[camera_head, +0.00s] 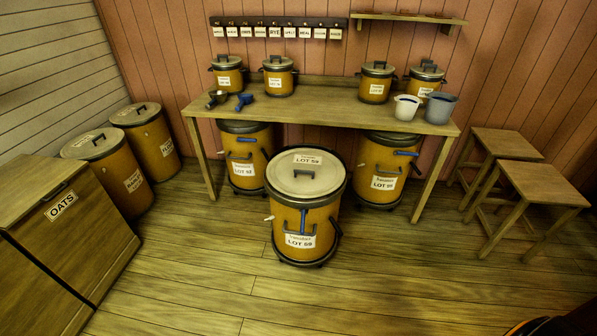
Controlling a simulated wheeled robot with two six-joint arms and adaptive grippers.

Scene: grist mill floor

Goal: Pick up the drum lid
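The drum lid (325,181) is a pale round lid with a dark rim, a dark bar handle (304,173) and a white label reading LOT 59. It lies flat on top of the orange-brown drum (285,245), which stands on the floor in front of the table and has a LOT 59 label on its front. A blue upright lever and a dark curved handle show on the drum's front. Neither of my grippers is in view.
A long wooden table (325,100) behind holds several lidded pots and two pails; two more drums stand under it. Lidded bins and a wooden OATS bin (65,235) are at left. Two stools (530,178) stand at right. The plank floor (390,290) in front is clear.

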